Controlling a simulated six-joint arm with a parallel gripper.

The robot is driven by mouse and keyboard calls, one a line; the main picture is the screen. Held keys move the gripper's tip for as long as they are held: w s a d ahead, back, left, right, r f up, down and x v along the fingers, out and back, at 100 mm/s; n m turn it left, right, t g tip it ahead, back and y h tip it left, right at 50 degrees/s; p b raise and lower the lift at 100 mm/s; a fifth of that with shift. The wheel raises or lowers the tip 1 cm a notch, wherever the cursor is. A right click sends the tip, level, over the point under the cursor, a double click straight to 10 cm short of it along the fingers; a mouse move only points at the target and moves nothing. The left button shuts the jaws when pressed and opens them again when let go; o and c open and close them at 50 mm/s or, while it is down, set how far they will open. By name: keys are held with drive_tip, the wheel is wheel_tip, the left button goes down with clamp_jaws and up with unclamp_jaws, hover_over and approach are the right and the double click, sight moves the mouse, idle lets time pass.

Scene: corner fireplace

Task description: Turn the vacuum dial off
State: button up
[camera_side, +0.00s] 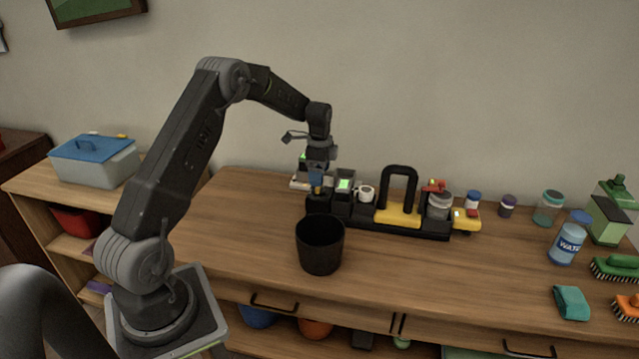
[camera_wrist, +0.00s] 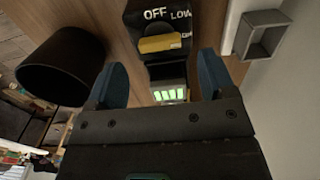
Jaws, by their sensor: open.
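The vacuum dial is a yellow bar knob (camera_wrist: 160,43) on a black housing (camera_wrist: 150,14) printed "OFF" and "LOW" in the wrist view. The bar lies roughly crosswise below the words; I cannot tell which setting it points to. In the side view the black housing (camera_side: 318,204) is at the left end of a black unit on the table, mostly under my gripper. My gripper (camera_side: 316,180) points down over it. In the wrist view its blue fingers (camera_wrist: 162,76) are open and apart, with the knob ahead of their tips. Nothing is held.
A lit green bar display (camera_wrist: 170,94) shows between the fingers. A black bin (camera_side: 320,246) stands in front of the unit. The table's front middle is clear.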

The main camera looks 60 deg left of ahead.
drive_tip(key=shift+f, duration=1.95)
drive_tip(key=shift+c, duration=0.2)
drive_tip(key=c, duration=0.9)
